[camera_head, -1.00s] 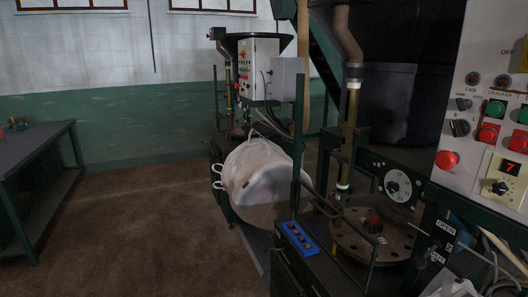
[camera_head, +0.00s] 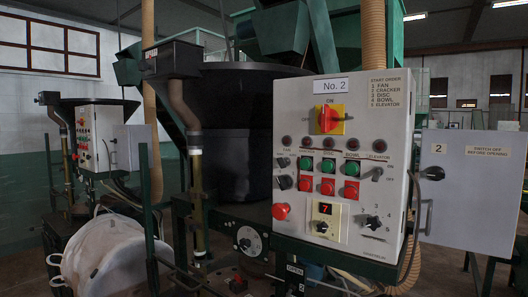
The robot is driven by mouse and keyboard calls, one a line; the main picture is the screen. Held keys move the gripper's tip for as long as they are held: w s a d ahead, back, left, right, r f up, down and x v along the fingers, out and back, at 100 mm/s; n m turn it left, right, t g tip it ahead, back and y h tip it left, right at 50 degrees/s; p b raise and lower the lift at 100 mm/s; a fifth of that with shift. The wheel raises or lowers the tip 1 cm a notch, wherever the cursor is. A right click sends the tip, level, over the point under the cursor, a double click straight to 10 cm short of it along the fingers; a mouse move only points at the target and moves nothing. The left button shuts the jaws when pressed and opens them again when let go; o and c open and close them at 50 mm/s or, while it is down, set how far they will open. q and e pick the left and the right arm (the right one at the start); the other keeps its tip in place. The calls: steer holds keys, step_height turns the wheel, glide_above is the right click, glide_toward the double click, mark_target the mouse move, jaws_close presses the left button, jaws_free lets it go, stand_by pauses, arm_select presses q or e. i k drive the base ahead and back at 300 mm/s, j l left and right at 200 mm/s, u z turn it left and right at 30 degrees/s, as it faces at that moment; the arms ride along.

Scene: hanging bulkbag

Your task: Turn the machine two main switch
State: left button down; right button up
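The machine two control panel (camera_head: 340,165) is a light grey box labelled "No. 2" on the right of the head view. Its main switch (camera_head: 329,118) is a red rotary handle on a yellow plate near the top, with "ON" printed above it. Below are a row of indicator lamps, green and red push buttons, black knobs and a red stop button (camera_head: 281,211). A small display (camera_head: 326,209) shows a lit red "7". Neither of my grippers is in view.
An open grey panel door (camera_head: 472,190) marked "2" stands out to the right of the box. A white bulk bag (camera_head: 100,258) hangs at lower left. Another control box (camera_head: 100,135) stands behind it. A pipe (camera_head: 194,150) and dial stand left of the panel.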

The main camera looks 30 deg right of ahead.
mark_target(328, 119)
steer(key=z, duration=1.45)
